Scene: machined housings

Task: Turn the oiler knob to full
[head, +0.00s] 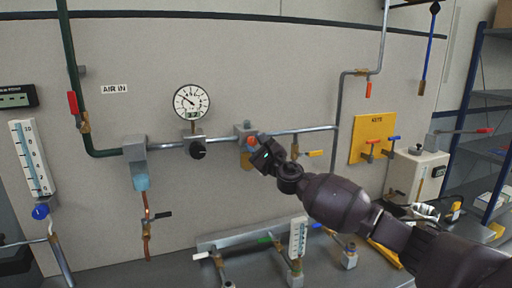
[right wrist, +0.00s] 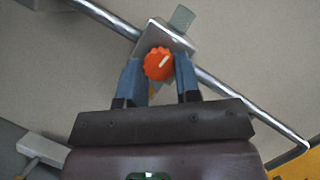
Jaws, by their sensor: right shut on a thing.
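The orange-red oiler knob (head: 252,141) sits on the front of a grey block (head: 243,129) on the silver pipe, to the right of the round gauge. In the right wrist view the knob (right wrist: 158,64) is ribbed, and its pale pointer line slants up and to the right. My right gripper (head: 262,151) is at the knob, with one blue-grey finger on each side, shut on it. A yellowish part below the block is mostly hidden by the gripper. No scale marks around the knob can be made out. My left gripper is not in view.
The round gauge (head: 192,102) and a black knob (head: 197,150) are on the same pipe to the left. A yellow-handled valve (head: 314,153) is close right of my gripper. A yellow plate (head: 372,137) with valves is farther right. A bench with fittings lies below.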

